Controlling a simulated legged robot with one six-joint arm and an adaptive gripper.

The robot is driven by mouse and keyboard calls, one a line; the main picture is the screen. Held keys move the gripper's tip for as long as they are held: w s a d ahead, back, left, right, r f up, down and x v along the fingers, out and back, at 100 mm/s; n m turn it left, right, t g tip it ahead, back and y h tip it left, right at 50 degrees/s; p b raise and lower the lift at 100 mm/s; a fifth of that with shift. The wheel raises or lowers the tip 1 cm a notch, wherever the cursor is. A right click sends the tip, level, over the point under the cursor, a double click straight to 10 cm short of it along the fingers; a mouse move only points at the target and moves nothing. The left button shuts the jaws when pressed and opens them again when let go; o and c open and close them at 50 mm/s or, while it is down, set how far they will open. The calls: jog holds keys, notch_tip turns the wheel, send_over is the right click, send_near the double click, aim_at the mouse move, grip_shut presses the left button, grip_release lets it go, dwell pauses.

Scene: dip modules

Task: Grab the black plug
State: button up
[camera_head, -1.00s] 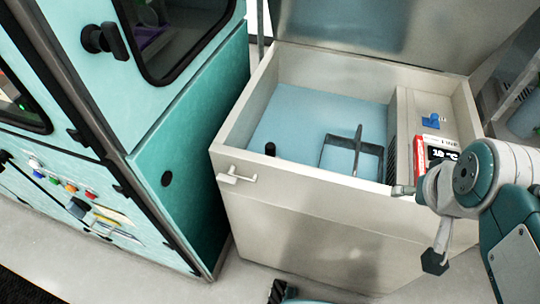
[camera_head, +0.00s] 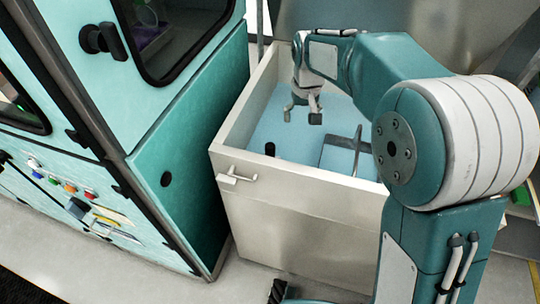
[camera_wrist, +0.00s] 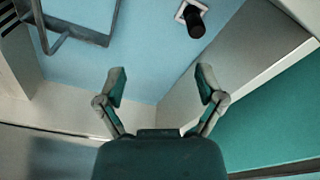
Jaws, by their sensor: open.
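The black plug (camera_head: 270,149) stands upright on the light blue floor of the open tank, near its front left corner. In the wrist view the plug (camera_wrist: 195,22) shows at the top right, with a white square (camera_wrist: 184,14) at its base. My gripper (camera_head: 302,117) hangs over the tank, up and to the right of the plug in the head view. In the wrist view my gripper (camera_wrist: 160,85) has its two fingers spread, with nothing between them. The plug is apart from the fingers.
The tank's pale rim (camera_head: 300,168) surrounds the work area. A dark metal frame (camera_head: 345,150) stands on the tank floor, partly hidden by my arm. A teal cabinet (camera_head: 190,130) is close on the left. The floor between plug and frame is clear.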

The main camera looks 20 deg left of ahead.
jog(key=n, duration=0.1)
send_near(270, 146)
jog(key=shift+w+d+f+g, duration=0.3)
jog(key=shift+d+f+g, duration=0.1)
jog(key=shift+d, duration=0.05)
notch_tip(270, 146, down, 5)
jog(key=shift+f, duration=0.2)
jog(key=f, duration=0.2)
jog(key=a+f, duration=0.1)
jog(key=f, duration=0.2)
jog(key=shift+w+a+f, duration=0.15)
jog(key=shift+f, duration=0.15)
grip_shut()
